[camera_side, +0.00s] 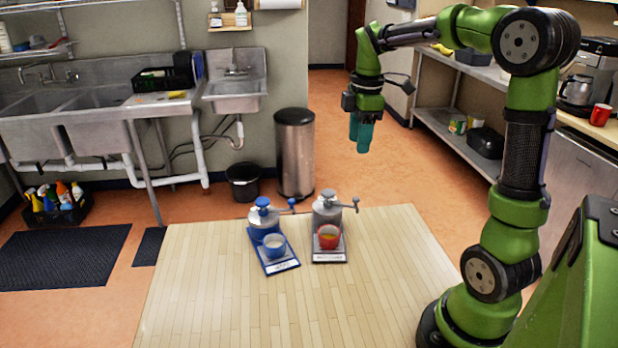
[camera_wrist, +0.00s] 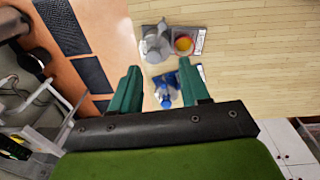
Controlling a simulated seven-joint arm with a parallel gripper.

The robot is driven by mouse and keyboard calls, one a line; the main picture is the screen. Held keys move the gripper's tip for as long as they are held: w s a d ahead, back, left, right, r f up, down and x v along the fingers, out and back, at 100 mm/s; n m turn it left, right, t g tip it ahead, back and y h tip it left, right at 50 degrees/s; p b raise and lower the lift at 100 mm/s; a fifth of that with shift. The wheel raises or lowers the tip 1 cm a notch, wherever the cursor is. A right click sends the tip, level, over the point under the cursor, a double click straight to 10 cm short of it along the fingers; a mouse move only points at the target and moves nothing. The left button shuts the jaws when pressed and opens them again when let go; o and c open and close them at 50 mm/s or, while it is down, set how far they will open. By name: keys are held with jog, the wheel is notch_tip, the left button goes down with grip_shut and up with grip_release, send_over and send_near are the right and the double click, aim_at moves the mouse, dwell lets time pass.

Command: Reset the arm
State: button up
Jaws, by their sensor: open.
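My gripper (camera_side: 361,134) is raised high above the far side of the wooden table, fingers pointing down. In the wrist view my gripper (camera_wrist: 160,84) shows two teal fingers spread apart with nothing between them. It is well above and apart from everything on the table. A blue grinder-like machine (camera_side: 262,216) stands on the table with a blue cup (camera_side: 274,246) on its base. A grey machine (camera_side: 327,207) stands to its right with a red cup (camera_side: 328,237) on its base. The red cup holds something yellowish.
The wooden table (camera_side: 380,290) is bare in front of and around the machines. A steel bin (camera_side: 295,150) and a small black bin (camera_side: 243,182) stand behind. A counter with a coffee maker (camera_side: 582,85) and red mug (camera_side: 600,115) is at the right.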

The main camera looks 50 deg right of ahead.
jog(key=s+a+m+t, duration=0.2)
jog(key=s+a+m, duration=0.1)
jog(key=a, duration=0.3)
jog(key=s+a+m+t+y, duration=0.1)
jog(key=s+a+m+t, duration=0.1)
jog(key=a+m, duration=0.4)
jog(key=s+a+m+t+y, duration=0.1)
jog(key=s+a+m+t, duration=0.1)
jog(key=s+a+m, duration=0.2)
jog(key=s+a, duration=0.1)
jog(key=a, duration=0.2)
jog(key=shift+a+m, duration=0.3)
jog(key=shift+a, duration=0.1)
